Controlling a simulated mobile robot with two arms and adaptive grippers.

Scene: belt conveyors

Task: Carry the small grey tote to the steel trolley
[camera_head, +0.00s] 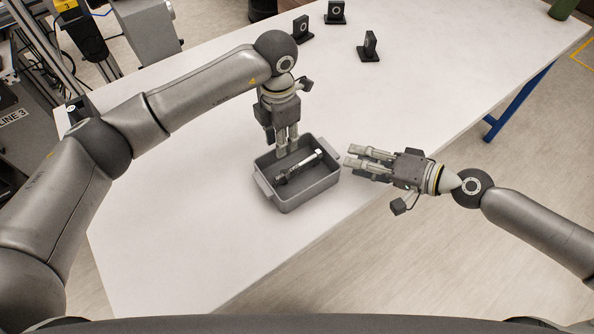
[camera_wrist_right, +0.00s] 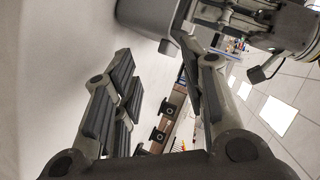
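The small grey tote (camera_head: 300,199) stands on the white table, with a shiny metal part (camera_head: 300,167) lying in it. My left gripper (camera_head: 282,148) points down at the tote's far side, its fingertips at or just inside the rim; contact and finger gap are unclear. My right gripper (camera_head: 352,157) is just right of the tote, fingers pointing at its right handle (camera_head: 327,145), apart from it. In the right wrist view its fingers (camera_wrist_right: 160,100) are spread and empty, and the tote (camera_wrist_right: 148,22) shows at the top edge. I see no steel trolley.
The white table (camera_head: 190,240) is mostly clear around the tote. Several small black stands (camera_head: 370,47) stand on its far part. A green object (camera_head: 562,9) is at the far right corner. Machinery (camera_head: 145,30) stands beyond the table's left edge.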

